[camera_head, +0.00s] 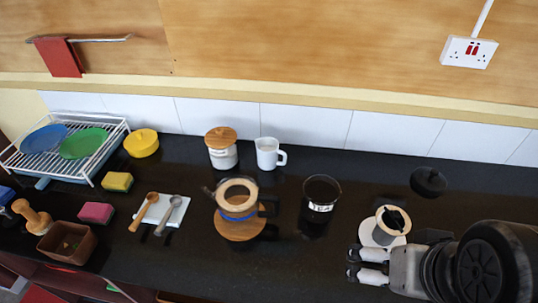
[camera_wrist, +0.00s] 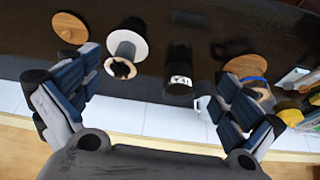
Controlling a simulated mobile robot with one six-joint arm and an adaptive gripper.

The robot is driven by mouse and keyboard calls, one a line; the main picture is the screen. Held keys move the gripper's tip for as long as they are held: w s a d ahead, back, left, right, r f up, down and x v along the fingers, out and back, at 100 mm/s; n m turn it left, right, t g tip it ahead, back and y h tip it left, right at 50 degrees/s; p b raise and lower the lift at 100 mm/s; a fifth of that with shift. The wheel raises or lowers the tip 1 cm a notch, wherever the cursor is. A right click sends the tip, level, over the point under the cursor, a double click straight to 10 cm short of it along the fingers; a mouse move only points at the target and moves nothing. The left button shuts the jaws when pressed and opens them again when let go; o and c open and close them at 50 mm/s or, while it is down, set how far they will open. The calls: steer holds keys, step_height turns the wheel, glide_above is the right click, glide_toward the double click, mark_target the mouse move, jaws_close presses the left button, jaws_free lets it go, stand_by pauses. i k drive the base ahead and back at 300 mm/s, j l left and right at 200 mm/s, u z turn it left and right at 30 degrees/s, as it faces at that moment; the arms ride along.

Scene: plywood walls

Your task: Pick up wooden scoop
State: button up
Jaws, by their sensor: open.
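The wooden scoop (camera_head: 143,211) lies on a white tile (camera_head: 165,212) at the left of the black counter in the head view. A dark metal spoon (camera_head: 168,215) lies beside it on the same tile. My gripper (camera_head: 360,265) is at the lower right of the head view, far to the right of the scoop. In the wrist view my gripper (camera_wrist: 160,88) is open with its fingers wide apart and nothing between them gripped. I cannot make out the scoop in the wrist view.
Sponges (camera_head: 117,181), a brown box (camera_head: 66,242) and a dish rack (camera_head: 65,150) are around the scoop's left.

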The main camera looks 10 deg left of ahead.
mark_target(152, 197)
steer(key=u, duration=1.9)
steer(key=j+z, duration=0.1)
steer(key=z, duration=2.15)
steer(key=u, duration=2.2)
